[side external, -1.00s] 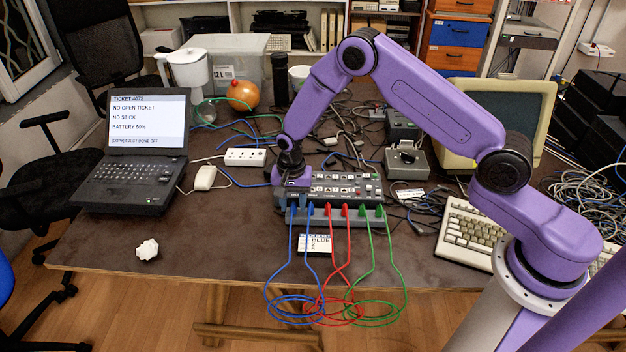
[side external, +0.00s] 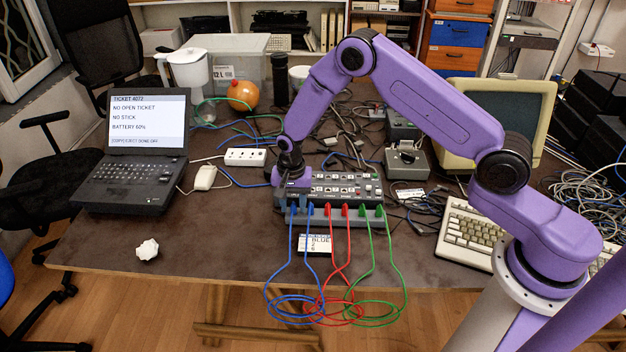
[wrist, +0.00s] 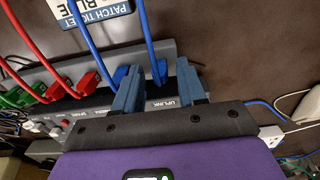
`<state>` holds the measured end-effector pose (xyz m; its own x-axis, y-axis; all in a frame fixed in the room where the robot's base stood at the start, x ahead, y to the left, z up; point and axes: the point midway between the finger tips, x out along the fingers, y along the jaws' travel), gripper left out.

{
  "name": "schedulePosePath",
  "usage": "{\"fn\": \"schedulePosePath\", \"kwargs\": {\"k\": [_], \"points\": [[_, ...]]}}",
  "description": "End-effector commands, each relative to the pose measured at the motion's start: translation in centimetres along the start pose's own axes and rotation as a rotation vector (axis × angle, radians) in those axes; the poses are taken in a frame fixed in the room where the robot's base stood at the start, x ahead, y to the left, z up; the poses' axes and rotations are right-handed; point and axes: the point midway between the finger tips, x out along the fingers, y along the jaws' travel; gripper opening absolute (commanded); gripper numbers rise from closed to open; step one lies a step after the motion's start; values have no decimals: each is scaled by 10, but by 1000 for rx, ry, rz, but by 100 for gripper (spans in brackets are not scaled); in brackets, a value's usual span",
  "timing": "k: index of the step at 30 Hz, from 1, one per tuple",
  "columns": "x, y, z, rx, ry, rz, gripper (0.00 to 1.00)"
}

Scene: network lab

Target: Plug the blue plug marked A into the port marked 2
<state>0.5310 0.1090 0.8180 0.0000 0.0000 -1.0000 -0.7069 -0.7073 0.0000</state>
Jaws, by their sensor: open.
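Two blue plugs with blue cables stand in the grey strip at the front of the patch panel (side external: 340,188). The outer blue plug (side external: 293,208) also shows in the wrist view (wrist: 159,72). The inner blue plug (side external: 311,208) is beside it, partly behind a finger in the wrist view (wrist: 121,74). I cannot read which is marked A. My gripper (wrist: 158,85) is open, its blue fingers either side of the outer plug; contact cannot be told. In the side view my gripper (side external: 291,190) is over the panel's left end. Port 2's mark is not readable.
Two red plugs (side external: 338,209) and two green plugs (side external: 371,209) stand in the same row, their cables looping over the table's front edge. A ticket card (side external: 315,243) reading BLUE lies in front. A power strip (side external: 245,157) is left of the panel. The table's front left is mostly clear.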

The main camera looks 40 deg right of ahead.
Motion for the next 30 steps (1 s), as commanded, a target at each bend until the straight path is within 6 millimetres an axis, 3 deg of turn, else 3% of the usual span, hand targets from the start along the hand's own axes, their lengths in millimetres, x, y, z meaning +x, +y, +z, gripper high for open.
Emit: {"fn": "schedulePosePath", "kwargs": {"k": [5,8,9,10,30], "points": [[0,0,0,1,0,0,40],[0,0,0,0,0,0,14],[0,0,0,0,0,0,1],[0,0,0,0,0,0,0],[-12,0,0,0,0,0,0]]}}
